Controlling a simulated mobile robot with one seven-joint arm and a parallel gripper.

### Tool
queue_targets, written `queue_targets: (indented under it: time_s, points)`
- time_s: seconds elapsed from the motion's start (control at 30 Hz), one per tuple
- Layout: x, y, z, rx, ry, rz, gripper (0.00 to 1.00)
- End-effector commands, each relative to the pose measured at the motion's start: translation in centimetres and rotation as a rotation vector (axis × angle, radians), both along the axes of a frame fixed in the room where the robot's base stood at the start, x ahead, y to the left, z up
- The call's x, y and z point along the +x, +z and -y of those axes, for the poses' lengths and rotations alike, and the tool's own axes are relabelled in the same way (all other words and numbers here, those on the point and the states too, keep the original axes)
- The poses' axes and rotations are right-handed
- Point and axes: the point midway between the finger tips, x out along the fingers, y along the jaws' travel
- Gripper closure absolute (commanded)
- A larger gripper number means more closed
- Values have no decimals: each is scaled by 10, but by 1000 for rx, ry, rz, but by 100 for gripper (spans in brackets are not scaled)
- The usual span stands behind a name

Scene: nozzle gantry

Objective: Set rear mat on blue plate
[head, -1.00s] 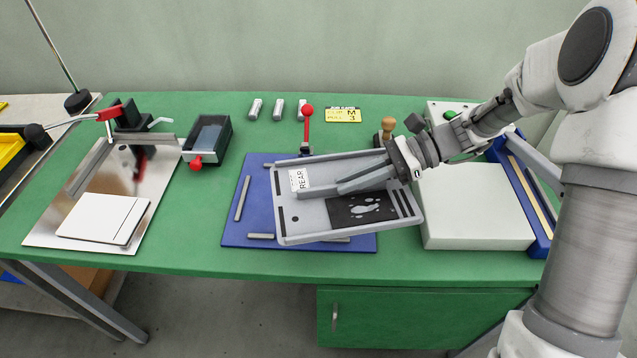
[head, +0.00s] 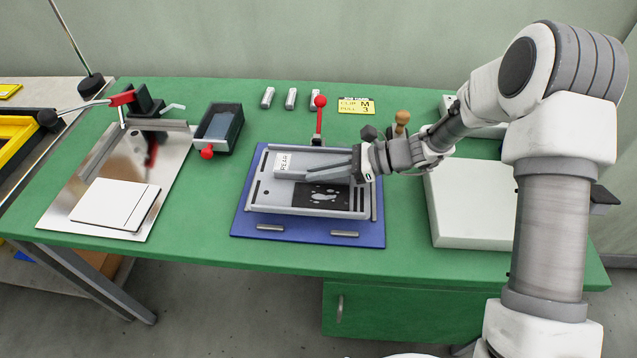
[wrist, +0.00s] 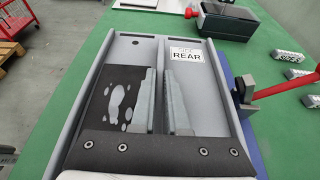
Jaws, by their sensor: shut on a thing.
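The rear mat (head: 262,201) is a grey, shallow, raised-rim panel with a white REAR label and a dark patch with pale blotches. It also shows in the wrist view (wrist: 122,52). My gripper (head: 305,176) is shut on the mat, its two long grey fingers (wrist: 158,75) lying along its upper face. What the fingers pinch is hard to make out. The mat is over the blue plate (head: 308,237), roughly square to it. The plate shows around the mat, widest at the front. I cannot tell whether the mat touches it.
Two short metal bars, one left (head: 270,227) and one right (head: 344,234), lie on the plate's front strip. A red-knobbed lever (head: 319,115) stands behind the plate. A white block (head: 470,215) is at right; a metal sheet (head: 95,229) is at left.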

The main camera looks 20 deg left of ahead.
Motion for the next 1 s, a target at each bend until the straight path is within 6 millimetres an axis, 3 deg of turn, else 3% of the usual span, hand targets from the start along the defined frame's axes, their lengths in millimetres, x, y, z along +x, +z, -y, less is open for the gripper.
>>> queue_targets:
  time_s: [0.17, 0.4, 0.73, 0.77, 0.9, 1.0]
  points:
    - [0, -10, -3, 0, 0, -2, 100]
    - [0, -40, -3, 2, 1, -1, 100]
    - [0, -44, -2, 2, 0, 0, 100]
    - [0, -45, -2, 0, 0, 0, 86]
    - [0, -44, -2, 0, 0, 0, 61]
    - [0, -44, -2, 0, 0, 0, 58]
